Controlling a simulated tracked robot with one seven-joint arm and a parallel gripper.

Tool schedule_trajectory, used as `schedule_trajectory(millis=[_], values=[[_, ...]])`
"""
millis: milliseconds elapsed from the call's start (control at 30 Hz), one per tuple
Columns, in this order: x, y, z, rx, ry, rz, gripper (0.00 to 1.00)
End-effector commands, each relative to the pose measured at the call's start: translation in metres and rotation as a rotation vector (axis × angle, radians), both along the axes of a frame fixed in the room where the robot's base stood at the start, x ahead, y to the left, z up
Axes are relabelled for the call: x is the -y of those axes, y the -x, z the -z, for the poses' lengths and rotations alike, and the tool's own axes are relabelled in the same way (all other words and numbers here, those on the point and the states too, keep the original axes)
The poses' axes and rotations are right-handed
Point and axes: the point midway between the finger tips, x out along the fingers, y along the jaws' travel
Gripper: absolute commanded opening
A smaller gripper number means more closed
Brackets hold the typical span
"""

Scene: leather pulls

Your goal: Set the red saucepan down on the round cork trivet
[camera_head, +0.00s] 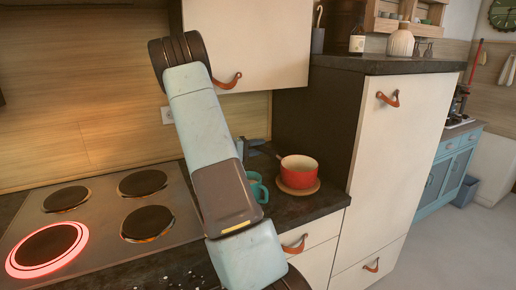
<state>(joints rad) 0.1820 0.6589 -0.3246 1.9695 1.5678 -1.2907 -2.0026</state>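The red saucepan (299,173), with a pale inside, is upright on the dark counter's right part. It appears to rest on the round cork trivet (298,190), whose brown rim shows below and around the pan's base. A dark handle seems to run from the pan up and left toward the arm. My arm crosses the middle of the picture and hides the area left of the pan.
A teal mug-like object (263,190), partly hidden by my arm, stands just left of the trivet. A hob lies at left, its front-left burner (46,246) glowing red. A tall cabinet (380,150) stands close at right. A wall cupboard (247,45) hangs above.

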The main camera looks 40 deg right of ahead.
Motion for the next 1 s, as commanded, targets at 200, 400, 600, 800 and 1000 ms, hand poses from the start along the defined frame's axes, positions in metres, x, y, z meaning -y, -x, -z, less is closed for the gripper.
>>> schedule_trajectory(millis=[200, 400, 600, 800, 1000], values=[[0.0, 0.0, 0.0, 0.0, 0.0, 0.0, 0.56], [0.001, 0.001, 0.0, 0.001, -0.001, 0.002, 0.56], [-0.011, -0.004, 0.0, 0.002, -0.002, 0.0, 0.56], [-0.044, -0.014, -0.002, 0.002, -0.002, -0.001, 0.56], [-0.082, -0.026, -0.003, 0.001, -0.002, -0.001, 0.56]])
